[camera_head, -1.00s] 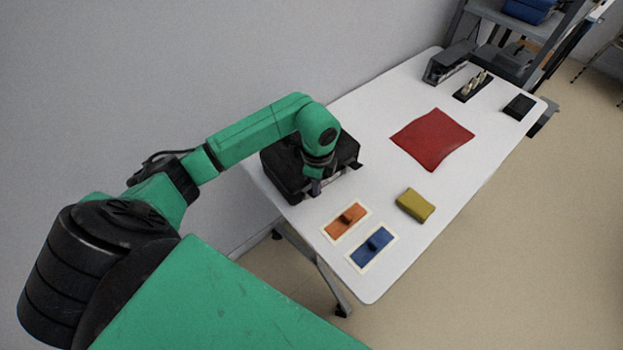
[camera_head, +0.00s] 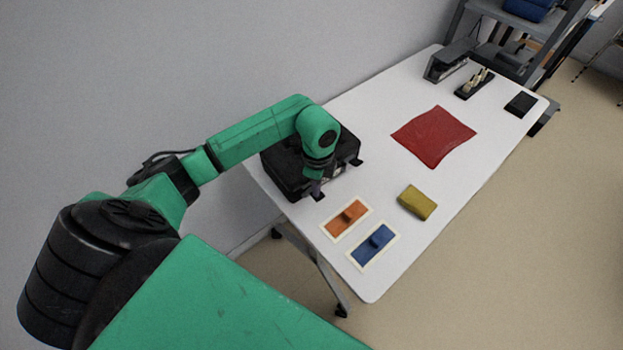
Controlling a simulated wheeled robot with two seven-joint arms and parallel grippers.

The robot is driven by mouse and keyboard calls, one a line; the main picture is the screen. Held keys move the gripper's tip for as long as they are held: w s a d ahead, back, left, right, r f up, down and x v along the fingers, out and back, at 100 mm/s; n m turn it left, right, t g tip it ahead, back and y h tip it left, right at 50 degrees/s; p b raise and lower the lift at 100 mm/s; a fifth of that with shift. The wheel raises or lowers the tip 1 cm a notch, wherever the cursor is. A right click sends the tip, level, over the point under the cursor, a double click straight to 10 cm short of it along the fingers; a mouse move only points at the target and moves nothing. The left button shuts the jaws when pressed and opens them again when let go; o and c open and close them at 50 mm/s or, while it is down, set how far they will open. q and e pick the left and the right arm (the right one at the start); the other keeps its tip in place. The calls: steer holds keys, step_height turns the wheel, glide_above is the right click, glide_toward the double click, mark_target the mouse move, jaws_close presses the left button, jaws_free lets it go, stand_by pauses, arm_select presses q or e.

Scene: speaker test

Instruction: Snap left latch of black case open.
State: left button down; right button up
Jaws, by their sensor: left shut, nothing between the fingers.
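The black case (camera_head: 284,178) lies closed at the left end of the white table, partly hidden behind my left arm. My left gripper (camera_head: 316,189) is shut and empty, pointing down at the front edge of the case, near its left latch (camera_head: 319,197). This latch shows as a small dark tab sticking out from the case front over the table. The right latch (camera_head: 357,162) also sticks out at the right end of the front. Whether the fingertips touch the left latch is too small to tell. My right gripper is not in view.
On the white table (camera_head: 375,125) are an orange block on a card (camera_head: 334,230), a blue block on a card (camera_head: 360,257), a yellow block (camera_head: 416,202) and a red cloth (camera_head: 433,136). Dark items stand at the far end. A wall runs behind the case.

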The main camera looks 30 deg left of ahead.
mark_target(321, 199)
arm_select(q)
steer(key=shift+f, duration=0.2)
stand_by(0.3)
steer(key=r+p, duration=0.2)
steer(key=d+r+p, duration=0.1)
steer(key=r+p, duration=0.3)
steer(key=r, duration=0.1)
steer(key=shift+s+d+r, duration=0.1)
steer(key=shift+s+d, duration=0.2)
steer(key=shift+d, duration=0.05)
